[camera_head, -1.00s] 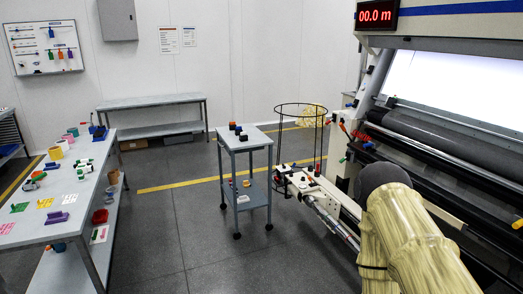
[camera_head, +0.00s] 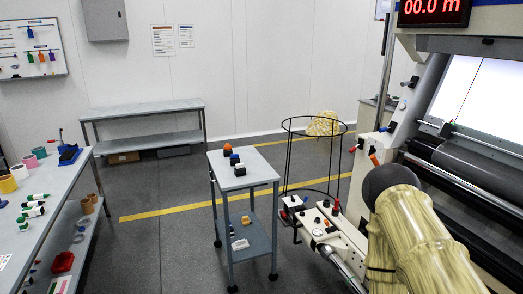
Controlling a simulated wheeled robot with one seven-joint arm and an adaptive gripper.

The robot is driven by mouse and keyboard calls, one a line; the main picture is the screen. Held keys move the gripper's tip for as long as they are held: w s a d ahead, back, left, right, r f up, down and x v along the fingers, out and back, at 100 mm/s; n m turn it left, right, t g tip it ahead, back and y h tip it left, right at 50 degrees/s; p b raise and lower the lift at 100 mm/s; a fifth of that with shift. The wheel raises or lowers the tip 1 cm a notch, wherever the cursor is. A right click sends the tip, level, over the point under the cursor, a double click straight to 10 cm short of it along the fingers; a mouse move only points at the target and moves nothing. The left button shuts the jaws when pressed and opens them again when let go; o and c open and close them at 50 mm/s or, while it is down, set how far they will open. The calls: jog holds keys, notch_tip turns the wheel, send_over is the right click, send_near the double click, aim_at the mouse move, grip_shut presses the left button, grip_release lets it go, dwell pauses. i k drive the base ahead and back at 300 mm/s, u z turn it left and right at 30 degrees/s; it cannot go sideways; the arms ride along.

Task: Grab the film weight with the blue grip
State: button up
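A small dark weight with a blue grip (camera_head: 234,160) stands on the top shelf of the grey trolley (camera_head: 257,176) in the middle of the head view. A weight with an orange grip (camera_head: 227,149) stands just behind it, and a weight that looks all black (camera_head: 240,170) stands just in front. The three form a short row. My arm's tan, ridged links and dark rounded joint show at the lower right. My gripper is out of view.
A long table (camera_head: 50,203) with tape rolls and pens is at the left. A grey bench (camera_head: 145,109) stands by the back wall. A wire hoop stand (camera_head: 318,133) and a large machine (camera_head: 470,150) are right of the trolley. Floor left of the trolley is clear.

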aim_at(234, 159)
jog(key=u, duration=0.25)
jog(key=i, duration=1.65)
jog(key=u, duration=0.3)
